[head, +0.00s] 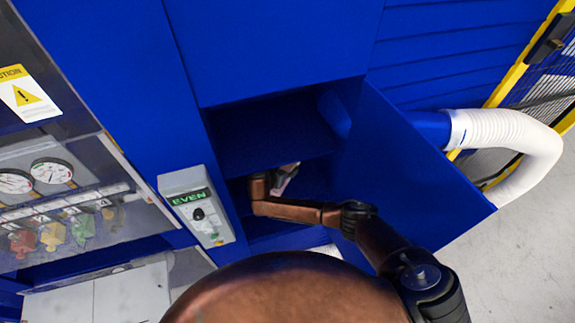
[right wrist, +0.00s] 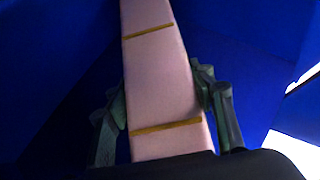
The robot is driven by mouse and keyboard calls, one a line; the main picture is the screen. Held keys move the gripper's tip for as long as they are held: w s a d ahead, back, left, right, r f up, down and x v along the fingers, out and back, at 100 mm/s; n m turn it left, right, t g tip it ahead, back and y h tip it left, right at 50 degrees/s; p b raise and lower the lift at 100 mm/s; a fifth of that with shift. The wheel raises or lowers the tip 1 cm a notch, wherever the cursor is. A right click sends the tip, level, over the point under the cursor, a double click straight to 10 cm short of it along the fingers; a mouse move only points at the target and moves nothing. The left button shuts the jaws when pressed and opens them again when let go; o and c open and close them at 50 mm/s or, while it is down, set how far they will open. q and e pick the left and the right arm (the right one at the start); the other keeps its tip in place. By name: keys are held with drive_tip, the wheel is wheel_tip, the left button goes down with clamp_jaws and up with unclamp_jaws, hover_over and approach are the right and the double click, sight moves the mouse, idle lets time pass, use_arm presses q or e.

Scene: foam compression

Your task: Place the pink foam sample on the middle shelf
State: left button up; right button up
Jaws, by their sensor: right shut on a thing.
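The pink foam sample (right wrist: 160,85) is a long pale pink block with two yellow bands across it. In the right wrist view it lies between the two fingers of my right gripper (right wrist: 166,112), which is shut on it. In the head view my right arm reaches into the open blue cabinet, and a small pale part of the foam (head: 285,178) shows beside the wrist. The middle shelf (head: 270,155) is a blue board inside the cabinet, near the foam's height. I cannot tell whether the foam touches it. My left gripper is not in view.
The blue cabinet door (head: 410,165) stands open to the right of my arm. A control box (head: 197,207) with a green "EVEN" display is on the cabinet front at left. A white hose (head: 520,135) bends at the right. Gauges (head: 50,171) sit at far left.

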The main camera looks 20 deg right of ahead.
sight(288, 166)
drive_tip(key=shift+w+d+r, duration=0.2)
drive_tip(key=shift+w+d, duration=0.4)
drive_tip(key=shift+w, duration=0.2)
drive_tip(key=shift+w+d+f, duration=0.1)
drive_tip(key=shift+w+f, duration=0.05)
drive_tip(key=shift+w, duration=0.1)
wheel_tip(288, 166, down, 3)
drive_tip(key=shift+f, duration=0.4)
drive_tip(key=o, duration=1)
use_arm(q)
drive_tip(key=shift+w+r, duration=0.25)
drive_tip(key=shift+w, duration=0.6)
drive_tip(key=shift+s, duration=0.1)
use_arm(e)
drive_tip(key=shift+r, duration=0.1)
